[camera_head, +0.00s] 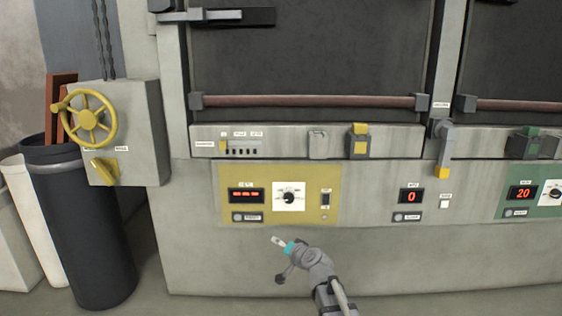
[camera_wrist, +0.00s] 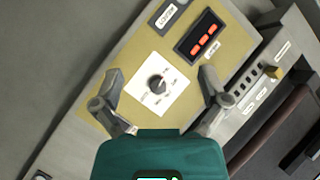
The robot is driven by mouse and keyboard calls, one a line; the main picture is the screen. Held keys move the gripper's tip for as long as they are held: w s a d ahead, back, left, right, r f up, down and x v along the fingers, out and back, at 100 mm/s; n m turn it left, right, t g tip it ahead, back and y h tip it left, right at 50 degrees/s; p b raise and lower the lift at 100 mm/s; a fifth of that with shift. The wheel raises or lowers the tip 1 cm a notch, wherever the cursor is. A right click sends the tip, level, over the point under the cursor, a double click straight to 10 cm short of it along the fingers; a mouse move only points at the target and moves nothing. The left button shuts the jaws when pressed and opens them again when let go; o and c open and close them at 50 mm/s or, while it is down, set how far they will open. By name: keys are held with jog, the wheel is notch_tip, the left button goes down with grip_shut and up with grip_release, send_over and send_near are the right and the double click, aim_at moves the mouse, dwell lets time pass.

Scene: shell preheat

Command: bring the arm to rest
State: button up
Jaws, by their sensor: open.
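My gripper (camera_head: 278,259) is in front of the lower furnace wall, just below the yellow control panel (camera_head: 310,212). In the wrist view my gripper (camera_wrist: 162,78) is open, with its two fingers spread and nothing between them. The panel's white dial plate with a black knob (camera_wrist: 157,84) shows between and beyond the fingers; the gap to it cannot be judged exactly. The same knob (camera_head: 289,197) shows above my gripper in the head view, apart from it.
Red displays (camera_head: 246,195) and (camera_head: 411,196) are lit. A yellow-tipped handle (camera_head: 443,160) hangs at right. A furnace door bar (camera_head: 310,101) runs above.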

jog(key=s+d+f+n+g+h+p, duration=0.1)
jog(key=s+d+f+g+h, duration=0.25)
jog(key=s+d, duration=0.35)
jog(key=s+d+f+n+g+h, duration=0.2)
jog(key=s+d+f+g, duration=0.25)
jog(key=s, duration=0.55)
jog(key=s+d+f+n+g+h+p, duration=0.1)
jog(key=s+d+f+g+h, duration=0.15)
jog(key=s+d+g, duration=0.4)
notch_tip(320, 180, up, 37)
jog(key=s+a+t+p, duration=0.1)
jog(key=t+p, duration=0.1)
jog(key=p, duration=3.5)
jog(key=shift+s+a+f, duration=0.15)
jog(key=shift+s+a, duration=0.1)
jog(key=shift+s, duration=0.05)
